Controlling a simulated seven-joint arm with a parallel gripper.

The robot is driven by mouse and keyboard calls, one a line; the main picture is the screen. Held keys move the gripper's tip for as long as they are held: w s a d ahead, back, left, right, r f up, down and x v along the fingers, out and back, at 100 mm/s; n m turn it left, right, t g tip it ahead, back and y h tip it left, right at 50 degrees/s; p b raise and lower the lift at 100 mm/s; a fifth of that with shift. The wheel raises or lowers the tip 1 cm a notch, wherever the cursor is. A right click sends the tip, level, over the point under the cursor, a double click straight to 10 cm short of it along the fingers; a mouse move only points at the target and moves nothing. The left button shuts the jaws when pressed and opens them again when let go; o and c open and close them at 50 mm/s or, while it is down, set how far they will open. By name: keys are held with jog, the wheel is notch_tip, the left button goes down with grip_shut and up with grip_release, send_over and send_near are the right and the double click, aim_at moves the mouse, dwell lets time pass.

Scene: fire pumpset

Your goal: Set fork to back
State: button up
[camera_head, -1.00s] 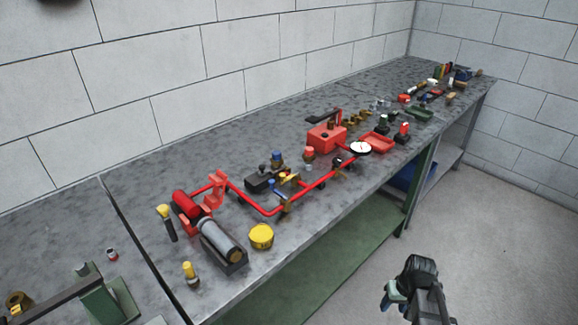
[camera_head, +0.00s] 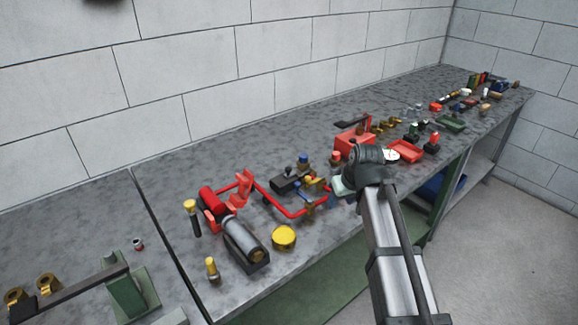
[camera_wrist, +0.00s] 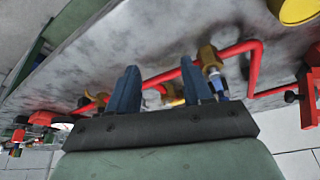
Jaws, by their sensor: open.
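No part is marked as the fork, and I cannot tell for sure which it is. A red upright bracket (camera_head: 243,186) stands at the left end of the red pipe (camera_head: 276,207) on the bench; a red part (camera_wrist: 308,98) shows at the right edge in the wrist view. Brass fittings (camera_head: 312,184) sit along the pipe. One brass fitting with a blue part (camera_wrist: 207,58) shows just beyond the right finger in the wrist view. My gripper (camera_wrist: 160,88) is open and empty, its blue fingers pointing toward the pipe. In the head view my arm hides the pipe's right part.
A grey cylinder (camera_head: 244,239), red cylinder (camera_head: 212,201) and yellow cap (camera_head: 284,237) stand at the left. A red box (camera_head: 354,143), gauge (camera_head: 391,155) and red tray (camera_head: 406,151) lie beyond my arm. Bare bench top (camera_head: 210,150) is free along the wall.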

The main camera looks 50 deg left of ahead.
send_near(288, 169)
jog(key=x, duration=0.8)
jog(key=shift+w+a, duration=0.15)
grip_shut()
dwell(0.4)
